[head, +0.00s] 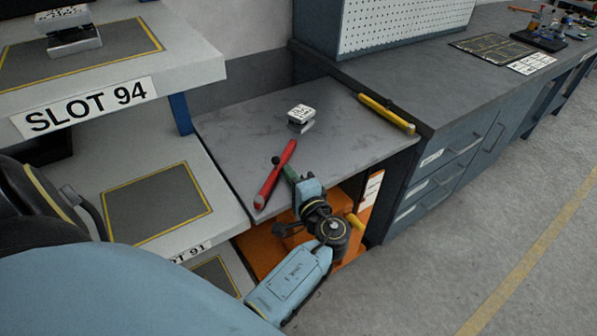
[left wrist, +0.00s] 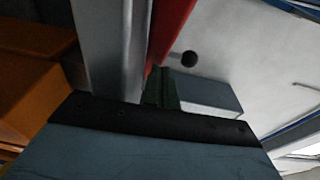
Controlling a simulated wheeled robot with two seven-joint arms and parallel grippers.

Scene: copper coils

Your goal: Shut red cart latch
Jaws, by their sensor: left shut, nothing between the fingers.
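The red latch (head: 275,174) is a long red bar lying slantwise at the front left of the cart's grey top (head: 240,135). A dark round knob sits by it, and shows in the left wrist view (left wrist: 189,59). My left gripper (head: 291,172) is shut and empty, its fingertips right beside the red bar, seemingly touching it. In the left wrist view the red bar (left wrist: 168,32) runs just beyond the shut fingers (left wrist: 161,88). A yellow latch (head: 387,113) lies along the right side of the cart top. My right gripper is not in view.
A small block with a printed label (head: 301,117) stands on the cart top. A shelf labelled SLOT 94 (head: 110,75) is on the left, with a lower shelf below. A grey workbench with drawers (head: 440,165) borders the cart on the right. Open floor (head: 470,240) lies at front right.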

